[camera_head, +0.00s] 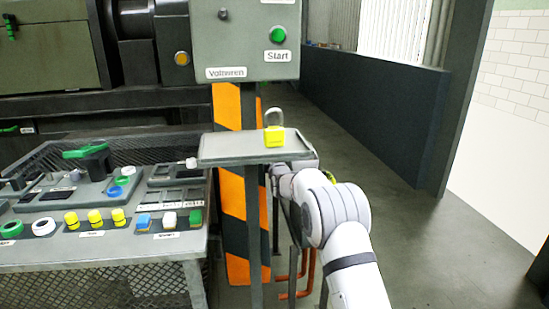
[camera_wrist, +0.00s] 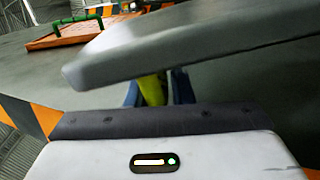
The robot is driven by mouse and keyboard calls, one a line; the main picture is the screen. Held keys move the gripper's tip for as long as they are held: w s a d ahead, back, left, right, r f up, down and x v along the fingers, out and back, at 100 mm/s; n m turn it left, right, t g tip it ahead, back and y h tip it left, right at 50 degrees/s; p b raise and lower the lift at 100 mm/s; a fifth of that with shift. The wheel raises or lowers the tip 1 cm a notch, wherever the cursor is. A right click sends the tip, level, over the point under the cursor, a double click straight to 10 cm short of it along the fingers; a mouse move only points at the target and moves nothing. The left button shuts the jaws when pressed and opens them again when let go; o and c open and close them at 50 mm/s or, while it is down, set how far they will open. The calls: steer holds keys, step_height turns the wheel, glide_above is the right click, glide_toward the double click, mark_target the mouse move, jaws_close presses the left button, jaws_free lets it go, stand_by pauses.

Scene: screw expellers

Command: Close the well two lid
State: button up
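In the wrist view, an orange hatch-like panel (camera_wrist: 85,35) with a green bar handle lies on the floor at the upper left. No marking on it is legible, so I cannot tell whether it is the well two lid. My gripper (camera_wrist: 157,90) shows as two dark blue fingers with something yellow-green between them. A grey slab covers the fingertips, so I cannot tell whether they grip it. In the head view, my arm reaches in from the lower right and the gripper is hidden behind it. A small yellow-green patch (camera_head: 329,176) shows beside the arm.
A grey shelf (camera_head: 225,152) on a post carries a yellow padlock (camera_head: 274,136), close to my arm. A grey slab (camera_wrist: 190,40), perhaps this shelf, crosses the wrist view. A workbench (camera_head: 90,255) with coloured parts stands left. Floor at right is clear.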

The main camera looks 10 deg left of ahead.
jaws_close()
